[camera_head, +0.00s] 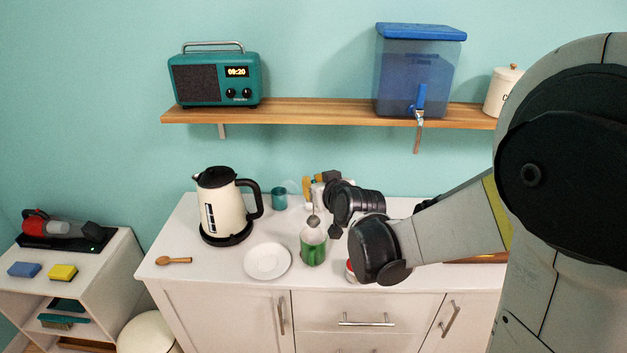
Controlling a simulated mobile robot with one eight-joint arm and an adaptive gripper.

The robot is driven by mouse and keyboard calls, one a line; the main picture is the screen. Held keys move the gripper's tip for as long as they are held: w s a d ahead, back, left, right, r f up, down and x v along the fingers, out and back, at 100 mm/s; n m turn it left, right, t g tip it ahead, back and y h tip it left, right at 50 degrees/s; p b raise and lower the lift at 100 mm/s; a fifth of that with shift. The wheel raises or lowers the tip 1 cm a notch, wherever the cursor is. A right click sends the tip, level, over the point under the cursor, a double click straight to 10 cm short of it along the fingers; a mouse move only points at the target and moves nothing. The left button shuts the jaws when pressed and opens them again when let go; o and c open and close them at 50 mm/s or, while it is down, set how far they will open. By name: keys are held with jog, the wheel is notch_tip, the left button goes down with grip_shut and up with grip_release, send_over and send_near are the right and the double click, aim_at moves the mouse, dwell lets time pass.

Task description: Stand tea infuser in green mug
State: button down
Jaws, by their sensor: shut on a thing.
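The green mug (313,250) stands upright on the white counter, with its open top facing up. The tea infuser (313,220) has a grey ball end that hangs just above the mug, over its rear rim area. From this single view I cannot tell whether the ball is over the opening or slightly behind it. My gripper (321,198) is shut on the infuser's upper part, above and behind the mug. The fingers and the infuser's handle are small and partly hidden by my wrist.
A white saucer (268,261) lies left of the mug. A cream kettle (222,207), a teal cup (279,199) and a wooden spoon (174,261) are further left. A small red-and-white item (350,271) is partly hidden by my arm. A shelf (300,112) runs above the counter.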

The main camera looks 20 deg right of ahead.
aim_at(314, 217)
jog(key=shift+f+b, duration=3.7)
jog(key=shift+f, duration=0.75)
jog(key=c, duration=1.5)
grip_release()
jog(key=v, duration=1.2)
jog(key=s+f+g, duration=0.1)
jog(key=s+g, duration=0.1)
jog(key=s, duration=0.4)
jog(key=s+f+g, duration=0.1)
jog(key=s+g, duration=0.1)
jog(key=s, duration=0.4)
jog(key=s+f+g+h, duration=0.1)
jog(key=s+f+g, duration=0.1)
jog(key=s, duration=0.4)
jog(key=shift+s+a+m+g, duration=0.3)
jog(key=shift+s+a+m, duration=0.05)
jog(key=shift+a+m, duration=0.05)
